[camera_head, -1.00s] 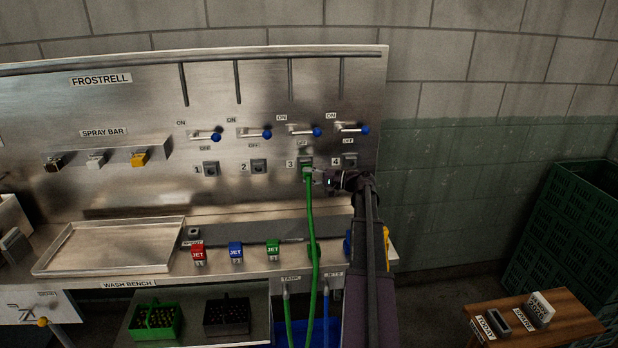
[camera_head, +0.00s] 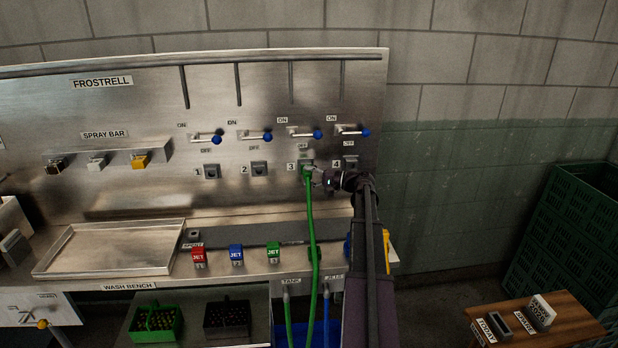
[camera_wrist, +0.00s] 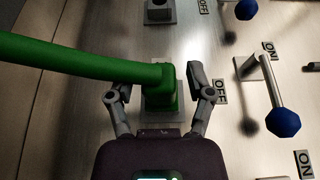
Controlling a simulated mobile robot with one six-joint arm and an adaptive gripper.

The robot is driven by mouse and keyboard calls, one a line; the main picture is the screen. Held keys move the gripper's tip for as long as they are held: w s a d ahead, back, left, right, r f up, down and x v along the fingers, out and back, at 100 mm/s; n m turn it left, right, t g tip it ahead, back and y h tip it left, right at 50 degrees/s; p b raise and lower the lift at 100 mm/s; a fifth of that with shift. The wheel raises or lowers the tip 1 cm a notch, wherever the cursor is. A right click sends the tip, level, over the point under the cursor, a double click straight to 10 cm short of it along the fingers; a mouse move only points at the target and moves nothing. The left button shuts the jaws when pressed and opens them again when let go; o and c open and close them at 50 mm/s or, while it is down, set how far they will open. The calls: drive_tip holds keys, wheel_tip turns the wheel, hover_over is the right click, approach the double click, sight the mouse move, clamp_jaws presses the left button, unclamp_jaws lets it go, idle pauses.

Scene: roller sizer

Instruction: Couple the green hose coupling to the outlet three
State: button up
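The green hose coupling (camera_head: 308,171) sits at outlet three (camera_head: 305,161) on the steel panel, with its green hose (camera_head: 311,225) hanging down. In the wrist view the coupling (camera_wrist: 168,88) sits against the square plate of the outlet (camera_wrist: 153,122); the hose (camera_wrist: 80,62) runs off to the left. My gripper (camera_head: 318,178) is just right of the coupling. In the wrist view its fingers (camera_wrist: 157,88) stand open on both sides of the coupling, with a visible gap on each side. The joint between coupling and outlet is mostly hidden.
Outlet four (camera_head: 350,162) is close to my gripper on the right; outlet two (camera_head: 259,168) is to the left. Valve levers with blue knobs (camera_head: 317,134) stick out above. Red, blue and green jet blocks (camera_head: 236,254) stand on the wash bench (camera_head: 130,283) below.

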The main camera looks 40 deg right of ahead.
drive_tip(key=shift+s+d, duration=0.1)
drive_tip(key=shift+s, duration=0.05)
idle(0.3)
drive_tip(key=v, duration=1.1)
drive_tip(key=shift+s+d, duration=0.2)
drive_tip(key=shift+s, duration=0.1)
drive_tip(key=shift+s, duration=0.1)
idle(0.7)
